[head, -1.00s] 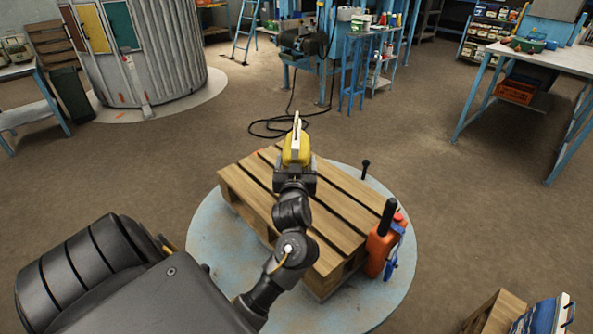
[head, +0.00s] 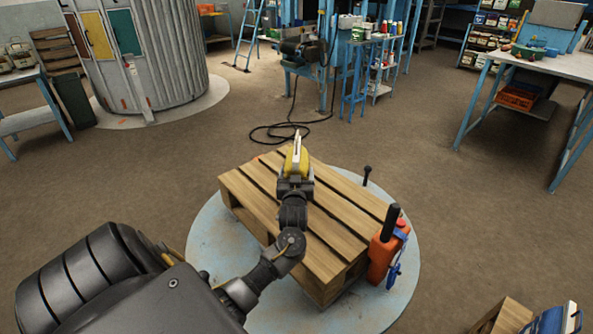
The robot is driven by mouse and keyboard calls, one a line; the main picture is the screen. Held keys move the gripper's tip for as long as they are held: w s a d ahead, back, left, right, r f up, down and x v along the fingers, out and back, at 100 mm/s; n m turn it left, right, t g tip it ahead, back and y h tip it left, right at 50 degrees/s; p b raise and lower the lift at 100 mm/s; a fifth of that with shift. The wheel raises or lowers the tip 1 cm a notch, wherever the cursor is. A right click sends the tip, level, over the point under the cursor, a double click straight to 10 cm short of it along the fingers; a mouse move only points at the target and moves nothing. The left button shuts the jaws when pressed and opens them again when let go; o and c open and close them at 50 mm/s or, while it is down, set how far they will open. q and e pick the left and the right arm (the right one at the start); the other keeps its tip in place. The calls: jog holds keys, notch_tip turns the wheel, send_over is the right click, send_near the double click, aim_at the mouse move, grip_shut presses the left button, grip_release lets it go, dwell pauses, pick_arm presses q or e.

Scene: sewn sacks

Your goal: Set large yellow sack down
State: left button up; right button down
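The large yellow sack (head: 290,160), with a pale upright strip at its top, is seen over the far part of the wooden pallet (head: 345,220). My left gripper (head: 296,172) is on the near side of the sack and appears shut on it. The gripper and wrist hide the sack's lower part, so I cannot tell whether it touches the pallet boards. My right gripper is not in view.
The pallet stands on a round pale-blue platform (head: 215,275). An orange post with a dark handle (head: 382,258) stands at its right corner, and a small black lever (head: 366,173) behind it. A black cable (head: 272,132) lies on the floor beyond. The pallet's visible boards are bare.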

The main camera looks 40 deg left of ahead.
pick_arm(q)
jog(key=shift+f, duration=0.55)
jog(key=shift+f, duration=0.1)
jog(key=o, duration=1.8)
jog(key=shift+f, duration=0.1)
jog(key=v, duration=1.2)
